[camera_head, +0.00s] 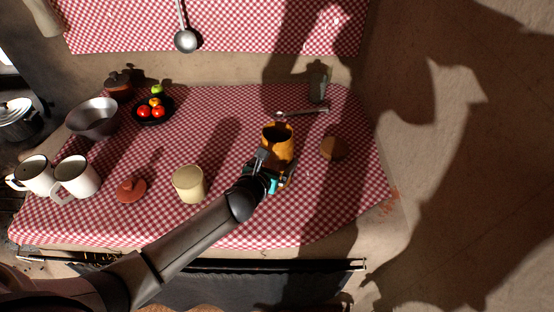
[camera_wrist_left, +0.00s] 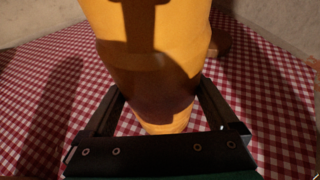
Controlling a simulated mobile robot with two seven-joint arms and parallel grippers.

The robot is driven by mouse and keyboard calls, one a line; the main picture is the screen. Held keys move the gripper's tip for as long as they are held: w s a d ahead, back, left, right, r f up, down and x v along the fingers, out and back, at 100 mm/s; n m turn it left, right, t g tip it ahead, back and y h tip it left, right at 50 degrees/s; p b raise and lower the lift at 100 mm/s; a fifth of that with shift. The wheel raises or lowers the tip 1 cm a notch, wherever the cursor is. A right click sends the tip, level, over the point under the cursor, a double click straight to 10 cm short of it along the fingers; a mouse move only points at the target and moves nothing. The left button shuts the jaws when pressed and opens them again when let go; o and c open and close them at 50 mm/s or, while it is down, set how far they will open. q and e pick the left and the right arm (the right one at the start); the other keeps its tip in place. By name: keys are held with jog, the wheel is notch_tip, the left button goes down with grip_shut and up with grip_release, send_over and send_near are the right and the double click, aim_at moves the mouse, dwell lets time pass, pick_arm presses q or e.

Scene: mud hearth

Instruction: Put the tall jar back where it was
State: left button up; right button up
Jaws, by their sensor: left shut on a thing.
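A yellow-orange jar (camera_head: 278,147) with a dark open mouth stands about upright over the right part of the checked cloth. My left gripper (camera_head: 268,172) is shut on it from the near side. In the left wrist view the jar (camera_wrist_left: 155,50) fills the upper middle, with the fingers of the left gripper (camera_wrist_left: 160,105) on either side of it. I cannot tell whether its base touches the cloth. My right gripper is not in view.
A brown round lid-like piece (camera_head: 333,148) lies right of the jar. A ladle-like utensil (camera_head: 300,113) and a grey-green glass (camera_head: 318,88) are behind it. A cream cup (camera_head: 189,184) stands left. A fruit bowl (camera_head: 153,118) is farther back. Bare cloth lies between them.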

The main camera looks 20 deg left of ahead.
pick_arm(q)
jog(key=o, duration=1.4)
jog(key=shift+f, duration=0.15)
jog(key=shift+c, duration=0.2)
jog(key=shift+s+r, duration=0.15)
jog(key=shift+r, duration=0.15)
jog(key=p+v, duration=0.2)
jog(key=v, duration=0.9)
jog(key=shift+s+p, duration=0.3)
jog(key=shift+p, duration=0.1)
jog(key=shift+r, duration=0.15)
